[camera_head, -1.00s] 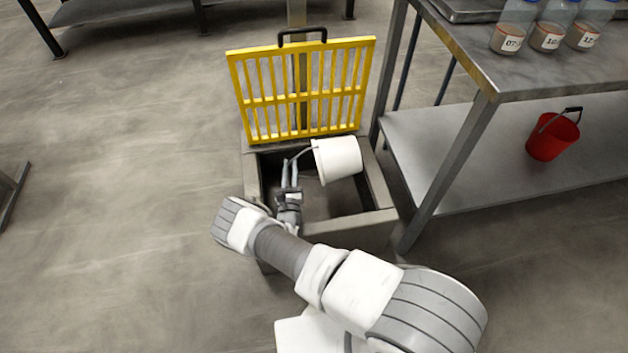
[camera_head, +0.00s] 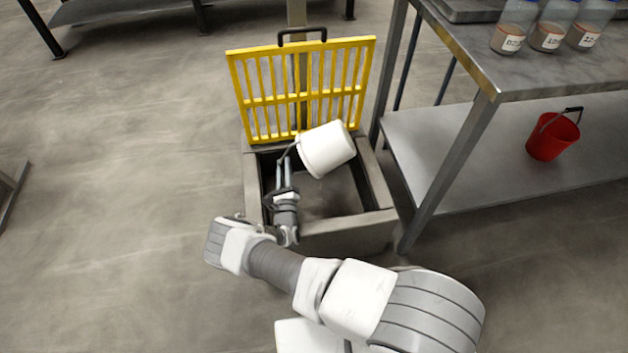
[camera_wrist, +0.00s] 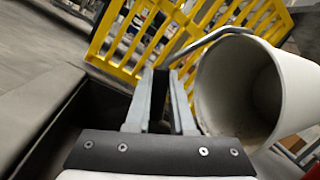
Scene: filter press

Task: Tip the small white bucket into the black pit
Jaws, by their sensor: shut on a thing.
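The small white bucket (camera_head: 328,148) hangs over the back of the black pit (camera_head: 325,190), tilted with its mouth toward the lower left and its base toward the upper right. My gripper (camera_head: 285,172) is over the pit, left of the bucket, shut on the bucket's handle. In the wrist view my fingers (camera_wrist: 160,100) stand close together, and the handle runs from behind them to the bucket (camera_wrist: 275,90) at the right. The bucket's inside shows there, with a little brownish residue low in it. The exact grip point is partly hidden by the fingers.
A yellow grate (camera_head: 305,90) stands open behind the pit, close to the bucket. The pit has a raised concrete rim (camera_head: 378,185). A steel table (camera_head: 530,75) at the right carries bottles (camera_head: 548,35); a red bucket (camera_head: 553,136) is on its lower shelf.

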